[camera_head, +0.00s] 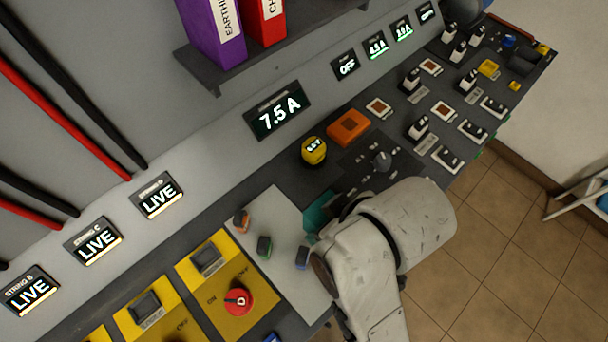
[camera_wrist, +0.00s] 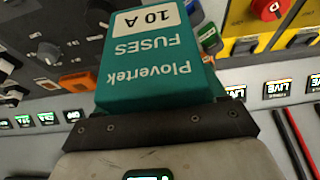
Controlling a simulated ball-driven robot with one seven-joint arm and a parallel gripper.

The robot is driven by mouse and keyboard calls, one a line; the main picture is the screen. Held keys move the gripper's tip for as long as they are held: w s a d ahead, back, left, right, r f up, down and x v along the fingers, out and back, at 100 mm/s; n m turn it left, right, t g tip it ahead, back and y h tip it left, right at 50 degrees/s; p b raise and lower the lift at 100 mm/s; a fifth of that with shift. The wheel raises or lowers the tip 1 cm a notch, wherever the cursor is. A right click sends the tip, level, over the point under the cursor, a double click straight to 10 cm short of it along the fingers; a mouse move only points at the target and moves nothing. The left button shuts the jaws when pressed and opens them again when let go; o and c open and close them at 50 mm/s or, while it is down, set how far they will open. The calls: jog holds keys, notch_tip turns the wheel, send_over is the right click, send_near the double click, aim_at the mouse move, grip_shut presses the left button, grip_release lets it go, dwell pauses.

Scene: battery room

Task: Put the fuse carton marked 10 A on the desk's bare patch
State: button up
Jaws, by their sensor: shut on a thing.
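The teal fuse carton marked 10 A (camera_wrist: 155,65) fills the middle of the wrist view, its white label and lettering upside down there. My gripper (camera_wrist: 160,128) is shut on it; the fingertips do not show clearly. In the head view only a teal part of the carton (camera_head: 318,211) shows beside my arm, which covers the rest and my gripper. It is over the desk (camera_head: 283,182), just right of a pale grey plate (camera_head: 272,222). I cannot tell whether the carton touches the desk. Dark desk surface shows beyond the carton, below the 7.5 A display.
Small orange, green and blue pieces stand on the pale plate. A yellow panel with a red knob (camera_head: 238,301) lies left. Several switches crowd the desk's far right.

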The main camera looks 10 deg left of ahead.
jog(key=w+a+f, duration=0.2)
jog(key=w+f, duration=0.1)
jog(key=w, duration=0.1)
jog(key=w+a+f+b, duration=0.1)
jog(key=w+a+f, duration=0.1)
jog(key=w+f, duration=0.1)
jog(key=w+a+f, duration=0.2)
jog(key=w+f, duration=0.1)
jog(key=w, duration=0.1)
jog(key=shift+w, duration=0.35)
jog(key=shift+w+a+f+p, duration=0.1)
jog(key=shift+f+p, duration=0.05)
jog(key=shift+f, duration=0.8)
jog(key=shift+w+a+f+p, duration=0.1)
jog(key=shift+f+p, duration=0.05)
jog(key=shift+f, duration=0.75)
jog(key=o, duration=1.4)
jog(key=shift+f, duration=0.15)
jog(key=shift+o, duration=0.2)
jog(key=v, duration=1.2)
jog(key=shift+d, duration=0.1)
